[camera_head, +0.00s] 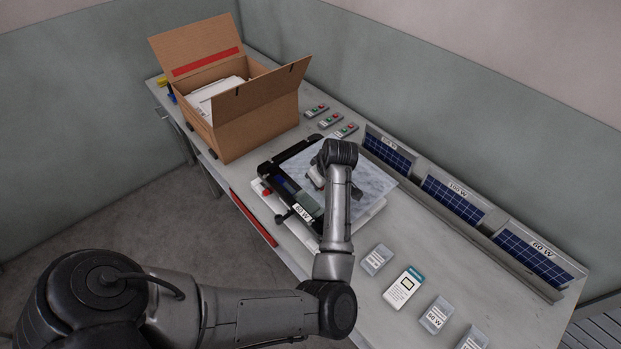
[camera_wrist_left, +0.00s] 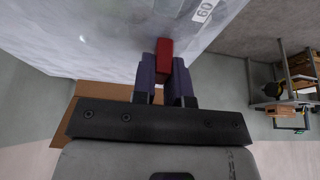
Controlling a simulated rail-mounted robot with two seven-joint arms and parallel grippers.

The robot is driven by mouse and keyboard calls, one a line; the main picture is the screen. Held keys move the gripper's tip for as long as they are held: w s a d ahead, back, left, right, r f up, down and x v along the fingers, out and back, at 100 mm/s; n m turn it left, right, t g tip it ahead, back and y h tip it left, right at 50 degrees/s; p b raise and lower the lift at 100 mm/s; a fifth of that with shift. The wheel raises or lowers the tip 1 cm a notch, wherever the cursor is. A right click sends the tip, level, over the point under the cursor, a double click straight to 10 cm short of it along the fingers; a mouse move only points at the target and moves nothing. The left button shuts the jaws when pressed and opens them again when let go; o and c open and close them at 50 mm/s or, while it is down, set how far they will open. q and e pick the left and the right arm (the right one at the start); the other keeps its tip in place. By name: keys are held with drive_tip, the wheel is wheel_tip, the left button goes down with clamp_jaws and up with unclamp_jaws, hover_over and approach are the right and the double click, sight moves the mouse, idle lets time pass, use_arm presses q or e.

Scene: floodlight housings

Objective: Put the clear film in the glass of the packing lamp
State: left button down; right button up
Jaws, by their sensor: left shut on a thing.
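The clear film (camera_head: 372,180) is a greyish see-through sheet over the packing lamp, overhanging its right side. The packing lamp (camera_head: 283,155) has a black frame and a 60 W label (camera_head: 303,212), and sits on a white piece on the bench. My left gripper (camera_head: 318,178) is above the lamp. In the left wrist view its fingers (camera_wrist_left: 167,72) are shut on the film's red tab (camera_wrist_left: 165,50), and the film (camera_wrist_left: 100,35) spreads out from it. The film covers much of the lamp's glass. I cannot tell whether film and glass touch. My right gripper is out of view.
An open carton (camera_head: 255,120) with white contents stands at the back left. Small red-and-green button boxes (camera_head: 331,119) lie beside it. Solar panels (camera_head: 453,197) line a rail along the wall. Several grey boxes and a white-teal box (camera_head: 403,287) lie at the front right.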

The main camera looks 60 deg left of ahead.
sight(302, 172)
use_arm(q)
drive_tip(key=a+f, duration=0.1)
drive_tip(key=a, duration=0.1)
drive_tip(key=a+f, duration=0.2)
drive_tip(key=a, duration=0.1)
drive_tip(key=s+a+f, duration=0.1)
drive_tip(key=a+f, duration=0.1)
drive_tip(key=a, duration=0.1)
drive_tip(key=shift+s+a+b, duration=0.1)
drive_tip(key=shift+a+b, duration=0.15)
drive_tip(key=shift+b, duration=0.1)
drive_tip(key=shift+f, duration=2.1)
drive_tip(key=shift+f+b, duration=0.1)
drive_tip(key=shift+b, duration=0.2)
drive_tip(key=shift+f, duration=0.1)
drive_tip(key=c, duration=1.1)
unclamp_jaws()
drive_tip(key=shift+c, duration=0.2)
